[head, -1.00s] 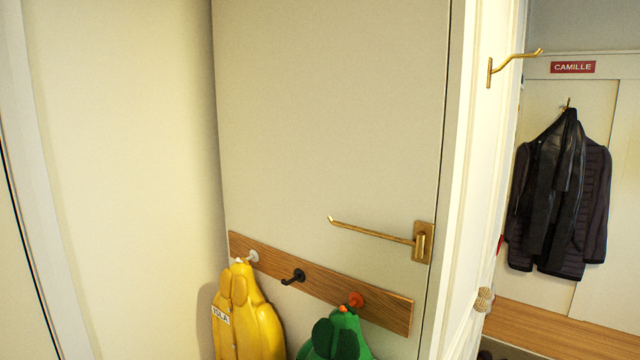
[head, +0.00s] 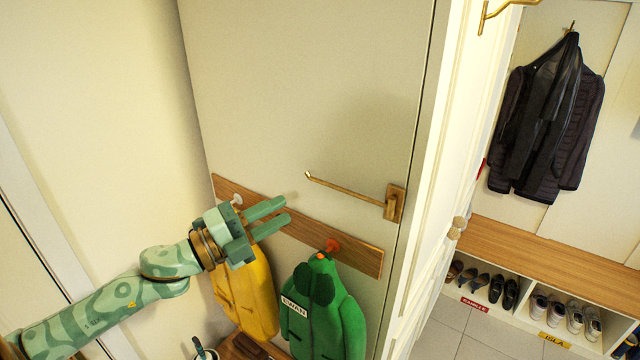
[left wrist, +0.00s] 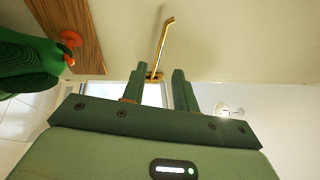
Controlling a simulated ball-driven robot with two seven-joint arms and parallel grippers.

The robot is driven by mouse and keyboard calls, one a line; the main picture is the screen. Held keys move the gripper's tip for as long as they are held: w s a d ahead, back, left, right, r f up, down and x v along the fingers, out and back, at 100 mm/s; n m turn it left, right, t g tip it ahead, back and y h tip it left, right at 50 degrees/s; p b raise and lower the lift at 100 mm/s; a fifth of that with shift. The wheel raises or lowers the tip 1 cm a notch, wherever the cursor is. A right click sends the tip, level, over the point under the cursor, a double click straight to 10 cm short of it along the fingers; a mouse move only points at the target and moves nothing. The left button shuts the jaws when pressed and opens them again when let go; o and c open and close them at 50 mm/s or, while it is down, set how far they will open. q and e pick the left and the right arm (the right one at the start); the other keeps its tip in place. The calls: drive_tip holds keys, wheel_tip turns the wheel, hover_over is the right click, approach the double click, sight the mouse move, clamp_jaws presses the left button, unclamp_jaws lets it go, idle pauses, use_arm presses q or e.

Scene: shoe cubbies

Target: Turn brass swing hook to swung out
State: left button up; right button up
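The brass swing hook (head: 345,190) is a thin arm on a brass plate at the right edge of the grey-beige panel. Its arm points left, with a small upturned tip. My left gripper (head: 286,210) is left of and a little below the hook's tip, apart from it, its two green fingers spread with nothing between them. In the left wrist view the hook (left wrist: 164,42) shows beyond the fingers, its mount seen in the gap between the fingertips (left wrist: 159,72). My right gripper is in neither view.
A wooden peg rail (head: 355,255) runs below the hook. A yellow coat (head: 255,295) and a green coat (head: 325,310) hang from it near my left arm. Another brass hook (head: 505,12) is on the white door frame. Shoes (head: 490,285) fill cubbies at right.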

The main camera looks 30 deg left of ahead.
sight(328, 186)
use_arm(q)
drive_tip(key=p+x, duration=0.3)
drive_tip(key=x, duration=0.6)
drive_tip(key=shift+w+r, duration=0.1)
drive_tip(key=shift+w+d, duration=0.2)
drive_tip(key=shift+w, duration=0.05)
clamp_jaws()
